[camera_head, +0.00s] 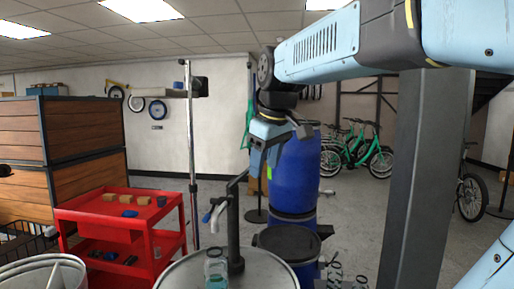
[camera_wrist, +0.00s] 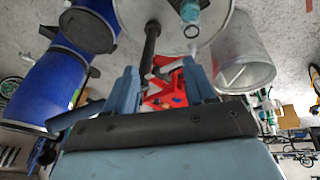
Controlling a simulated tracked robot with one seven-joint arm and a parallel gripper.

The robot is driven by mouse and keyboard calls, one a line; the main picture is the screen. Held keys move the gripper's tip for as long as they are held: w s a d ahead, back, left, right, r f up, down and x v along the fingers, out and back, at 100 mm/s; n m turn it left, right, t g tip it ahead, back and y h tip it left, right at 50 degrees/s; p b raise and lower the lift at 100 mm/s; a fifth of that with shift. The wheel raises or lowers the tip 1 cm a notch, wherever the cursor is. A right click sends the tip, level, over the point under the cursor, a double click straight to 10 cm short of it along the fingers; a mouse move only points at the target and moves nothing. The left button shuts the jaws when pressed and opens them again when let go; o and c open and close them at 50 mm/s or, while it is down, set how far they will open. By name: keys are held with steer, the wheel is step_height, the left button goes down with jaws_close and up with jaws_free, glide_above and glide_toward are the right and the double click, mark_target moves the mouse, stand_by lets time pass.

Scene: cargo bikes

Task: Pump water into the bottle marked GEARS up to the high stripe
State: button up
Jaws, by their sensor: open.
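A hand pump (camera_head: 234,230) with a dark post and a pale curved spout (camera_head: 215,212) stands on a round metal drum (camera_head: 180,272). Its dark lever (camera_head: 238,182) slants up toward my gripper. A clear bottle (camera_head: 215,268) with bluish-green water low inside stands under the spout; it also shows at the top of the wrist view (camera_wrist: 190,12). I cannot read a label or see a stripe. My gripper (camera_head: 264,166) is open, pointing down, beside the lever's upper end. In the wrist view, a dark rod (camera_wrist: 150,45) runs into the gap between the fingers; contact cannot be told.
More clear bottles (camera_head: 335,274) stand at the lower right of the drum. A blue barrel (camera_head: 294,175) is close behind my gripper. A red cart (camera_head: 125,232) with small blocks stands left, and a pale bucket (camera_head: 45,275) at lower left. A thin metal stand (camera_head: 191,150) rises behind the drum.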

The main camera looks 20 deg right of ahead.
steer(key=w+d+r+n+g, duration=0.3)
steer(key=w+d+r+n, duration=0.5)
steer(key=w+d+r, duration=0.45)
steer(key=shift+h, duration=0.3)
steer(key=w+f, duration=0.1)
steer(key=f, duration=0.3)
steer(key=w+f, duration=0.1)
steer(key=f, duration=0.3)
steer(key=w+f, duration=0.1)
steer(key=f, duration=0.3)
steer(key=shift+w+f, duration=0.35)
jaws_close()
